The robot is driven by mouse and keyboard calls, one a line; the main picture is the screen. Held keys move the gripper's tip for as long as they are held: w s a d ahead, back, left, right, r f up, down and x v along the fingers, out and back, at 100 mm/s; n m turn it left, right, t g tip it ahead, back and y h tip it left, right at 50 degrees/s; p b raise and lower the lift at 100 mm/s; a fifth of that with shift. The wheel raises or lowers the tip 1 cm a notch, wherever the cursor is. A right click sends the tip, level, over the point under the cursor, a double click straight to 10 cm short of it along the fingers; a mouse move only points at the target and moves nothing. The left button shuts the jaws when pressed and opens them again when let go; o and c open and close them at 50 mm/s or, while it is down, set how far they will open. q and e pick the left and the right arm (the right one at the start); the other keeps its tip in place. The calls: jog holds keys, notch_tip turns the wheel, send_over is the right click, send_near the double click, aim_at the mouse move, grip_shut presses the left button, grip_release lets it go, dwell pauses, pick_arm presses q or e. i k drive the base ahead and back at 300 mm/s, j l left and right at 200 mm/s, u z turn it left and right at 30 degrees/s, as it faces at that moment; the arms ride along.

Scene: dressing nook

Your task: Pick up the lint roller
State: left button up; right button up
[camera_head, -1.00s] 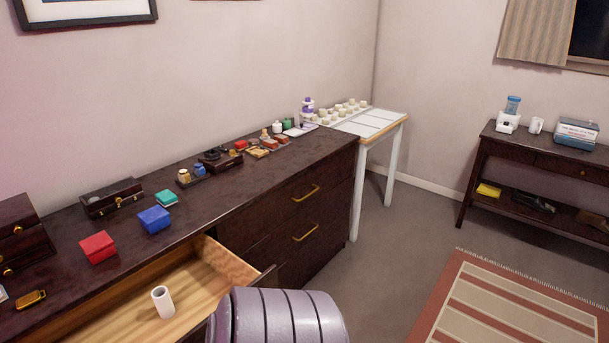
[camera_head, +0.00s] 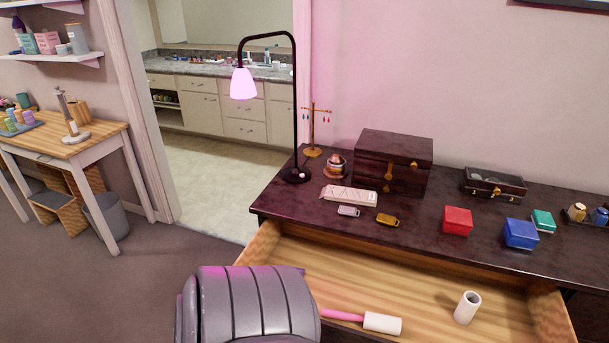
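The lint roller (camera_head: 382,323) lies on its side in the open wooden drawer (camera_head: 420,277) of the dark dresser. It has a white roll and a pink handle pointing left; the handle's left end is hidden behind a grey ribbed shape in the foreground. A separate white roll (camera_head: 467,308) stands in the drawer to its right. Neither of my grippers shows in the head view.
The dresser top (camera_head: 300,210) holds a lamp (camera_head: 295,174), a dark jewelry box (camera_head: 394,163), a red box (camera_head: 457,221) and a blue box (camera_head: 520,234). A small wooden table (camera_head: 70,137) and a bin (camera_head: 106,215) stand left. Floor between is clear.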

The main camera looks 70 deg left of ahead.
aim_at(373, 321)
jog(key=u, duration=2.45)
